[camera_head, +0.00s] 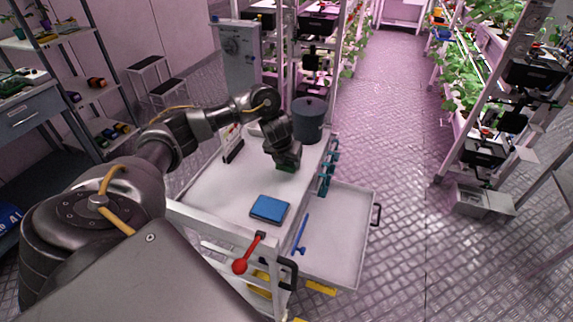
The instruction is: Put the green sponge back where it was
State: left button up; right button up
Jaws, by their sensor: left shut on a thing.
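The green sponge (286,168) is at the tip of my left gripper (286,163), low over the white cart top (225,190). Only a small part of the sponge shows under the gripper. The gripper is shut on it and points down. I cannot tell whether the sponge touches the cart top. My right gripper is not in view.
A dark grey bin (309,118) is at the back right. An open drawer (340,235) sticks out to the right, and a red ladle-like tool (240,266) hangs at the front.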

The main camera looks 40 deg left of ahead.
pick_arm(q)
notch_tip(320, 180, down, 3)
jog(key=shift+w+f+b, duration=0.1)
jog(key=shift+f+b, duration=0.1)
jog(key=shift+b, duration=0.55)
jog(key=shift+w+a+f, duration=0.1)
jog(key=shift+a+f, duration=0.05)
jog(key=shift+f, duration=0.05)
jog(key=o, duration=1.3)
jog(key=shift+f, duration=0.1)
